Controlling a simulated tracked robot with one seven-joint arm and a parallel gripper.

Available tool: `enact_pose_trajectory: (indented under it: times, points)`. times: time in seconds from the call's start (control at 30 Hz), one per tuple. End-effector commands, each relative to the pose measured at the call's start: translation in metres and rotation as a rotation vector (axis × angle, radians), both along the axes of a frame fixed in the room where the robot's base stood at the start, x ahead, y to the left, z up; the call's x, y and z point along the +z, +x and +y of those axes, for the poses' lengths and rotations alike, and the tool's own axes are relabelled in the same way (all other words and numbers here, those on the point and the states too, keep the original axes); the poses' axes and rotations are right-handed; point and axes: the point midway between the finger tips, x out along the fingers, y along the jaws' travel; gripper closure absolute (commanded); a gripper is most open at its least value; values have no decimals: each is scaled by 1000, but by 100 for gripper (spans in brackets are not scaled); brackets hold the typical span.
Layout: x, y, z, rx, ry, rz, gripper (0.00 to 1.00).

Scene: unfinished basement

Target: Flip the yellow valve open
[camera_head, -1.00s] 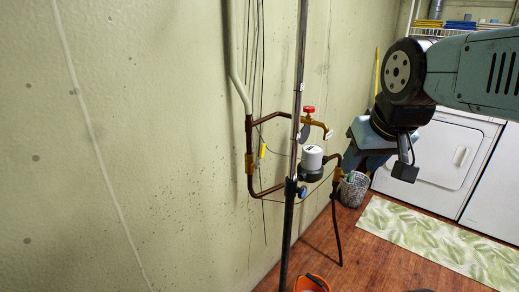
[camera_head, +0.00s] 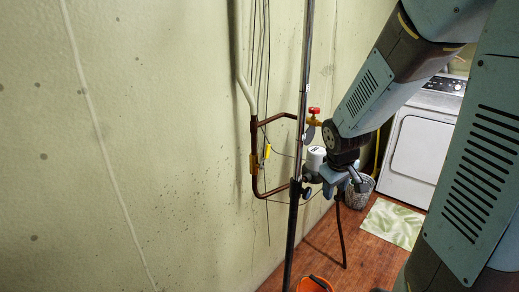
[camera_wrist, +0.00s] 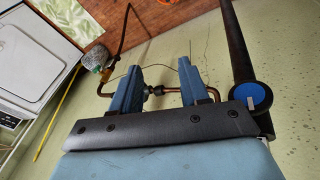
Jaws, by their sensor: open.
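The yellow valve handle (camera_head: 267,151) is a small lever beside a brass valve body (camera_head: 253,164) on the left vertical run of the copper pipe loop. It stands roughly upright in the head view. My gripper (camera_head: 330,181) is to the right of it and lower, beside the white-topped meter (camera_head: 315,157), apart from the yellow handle. In the wrist view my gripper (camera_wrist: 157,66) has its two blue fingers spread, with copper pipe and a dark fitting (camera_wrist: 155,91) showing between them. I cannot make out the yellow handle in the wrist view.
A dark vertical pole (camera_head: 298,150) stands in front of the loop. A red-handled tap (camera_head: 313,111) is above the meter. An orange bucket (camera_head: 314,284) is on the floor below. A white appliance (camera_head: 421,148) is at the right. The wall left of the loop is clear.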

Motion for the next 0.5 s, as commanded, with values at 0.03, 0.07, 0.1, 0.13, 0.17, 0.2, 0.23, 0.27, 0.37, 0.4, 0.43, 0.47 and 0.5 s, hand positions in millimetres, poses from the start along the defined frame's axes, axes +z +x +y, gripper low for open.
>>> enact_pose_trajectory:
  times: [0.03,0.07,0.1,0.13,0.17,0.2,0.23,0.27,0.37,0.4,0.43,0.47,0.5]
  points:
    - [-14,5,-1,21,13,17,55]
    - [-21,8,0,39,19,22,55]
    - [-30,11,1,59,30,27,55]
    - [-36,13,2,74,38,31,55]
    - [-41,16,3,88,47,33,55]
    - [-49,19,4,106,59,36,55]
    - [-54,21,6,120,69,37,55]
    - [-59,22,7,132,79,38,55]
    - [-74,28,12,173,116,37,55]
    - [-80,30,14,189,132,36,55]
    - [-84,31,16,201,144,34,55]
    - [-88,33,18,212,157,31,55]
    - [-93,34,20,226,174,29,55]
